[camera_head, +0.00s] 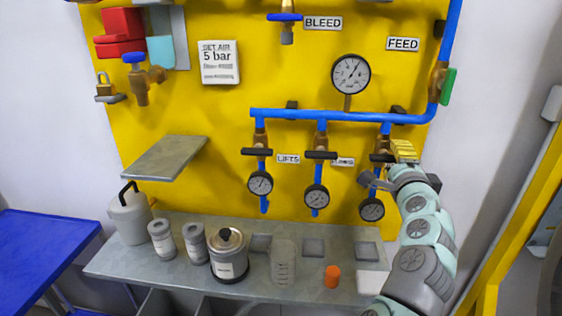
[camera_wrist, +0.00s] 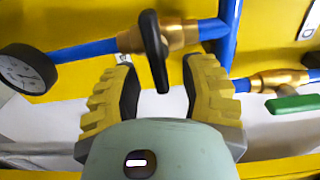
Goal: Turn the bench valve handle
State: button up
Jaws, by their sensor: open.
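A black valve handle (camera_wrist: 153,50) sits on a brass valve body (camera_wrist: 178,35) in the wrist view. In the head view, the rightmost black handle (camera_head: 380,158) of three is partly hidden by my gripper. My gripper (camera_head: 392,162) is at this right-hand valve, below the blue pipe. In the wrist view my gripper (camera_wrist: 158,72) is open, its yellow ribbed fingers on either side of the handle. The lower end of the handle lies between the fingertips, with a visible gap on each side. Nothing is held.
A pressure gauge (camera_wrist: 24,68) and a green-handled valve (camera_wrist: 293,103) flank the handle in the wrist view. Blue pipe (camera_head: 340,116) runs above the valves. The bench (camera_head: 110,266) below carries a metal can (camera_head: 229,256), several containers and an orange cylinder (camera_head: 332,277).

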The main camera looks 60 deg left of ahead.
jog(key=v, duration=0.6)
jog(key=shift+s+d, duration=0.25)
jog(key=shift+s, duration=0.1)
